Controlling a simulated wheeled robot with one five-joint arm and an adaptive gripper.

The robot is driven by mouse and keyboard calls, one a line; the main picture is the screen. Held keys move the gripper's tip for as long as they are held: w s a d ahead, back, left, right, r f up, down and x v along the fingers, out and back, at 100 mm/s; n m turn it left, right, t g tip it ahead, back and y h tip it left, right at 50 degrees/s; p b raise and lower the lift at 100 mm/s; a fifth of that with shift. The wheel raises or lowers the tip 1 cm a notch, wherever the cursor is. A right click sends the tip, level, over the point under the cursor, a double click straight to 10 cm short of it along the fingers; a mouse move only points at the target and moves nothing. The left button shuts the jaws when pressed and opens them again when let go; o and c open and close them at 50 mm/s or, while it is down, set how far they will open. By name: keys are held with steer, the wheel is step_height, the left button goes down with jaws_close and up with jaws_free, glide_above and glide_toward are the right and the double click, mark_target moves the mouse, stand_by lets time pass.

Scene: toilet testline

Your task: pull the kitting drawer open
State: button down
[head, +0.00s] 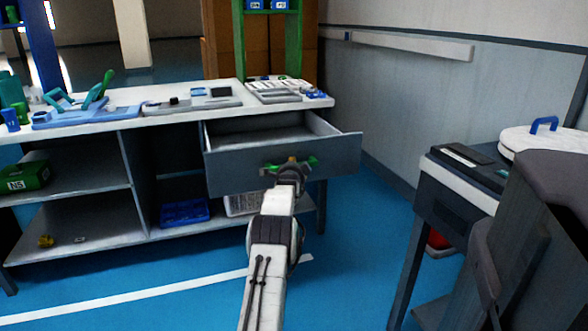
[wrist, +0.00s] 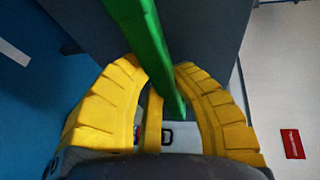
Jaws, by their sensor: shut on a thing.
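The kitting drawer (head: 230,172) is a grey drawer under the right end of the white-topped workbench, and it stands pulled out with its empty-looking inside showing. A green bar handle (head: 312,162) runs across its front. My gripper (head: 291,163) is at the middle of the handle. In the wrist view my gripper (wrist: 160,92) has its yellow fingers on either side of the green handle (wrist: 145,45), shut on it. The grey drawer front (wrist: 210,35) fills the area behind. The handle's middle is partly hidden by my gripper in the head view.
The workbench (head: 130,118) holds tools and trays. A blue bin (head: 184,212) and a green box (head: 27,177) sit on its lower shelves. A second table (head: 455,185) with a white round lid stands at the right. Blue floor (head: 350,260) is clear between them.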

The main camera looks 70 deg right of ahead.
steer(key=shift+w, duration=0.25)
steer(key=c, duration=1.4)
jaws_free()
steer(key=shift+a, duration=0.1)
steer(key=shift+c, duration=0.2)
steer(key=o, duration=0.4)
steer(key=shift+s, duration=0.1)
steer(key=shift+c, duration=0.2)
steer(key=v, duration=1.2)
